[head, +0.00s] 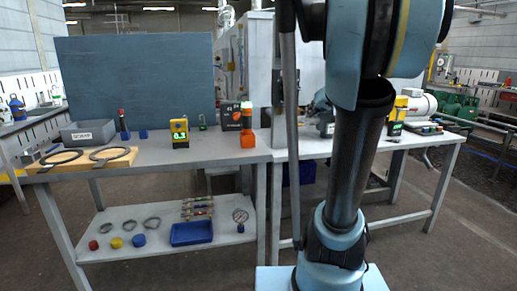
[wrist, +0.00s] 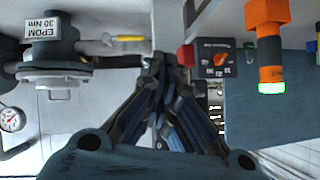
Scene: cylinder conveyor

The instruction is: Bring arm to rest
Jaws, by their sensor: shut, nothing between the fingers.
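My gripper (wrist: 160,62) shows in the wrist view, with its dark fingers brought together at the tips and nothing between them. It is out of sight in the head view. My blue and black arm (head: 345,150) stands upright in the right half of the head view and hides part of the benches behind it. In the wrist view, a grey flanged fitting with an "EPDM 30 Nm" label (wrist: 55,50) is left of the fingertips. I cannot tell how far these are from the fingers.
A grey workbench (head: 215,152) stands to the left, with a yellow meter (head: 180,132), an orange flashlight (head: 246,120) and a grey bin (head: 88,132) on top. Its lower shelf holds a blue tray (head: 191,233). Another bench (head: 440,140) is at right.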

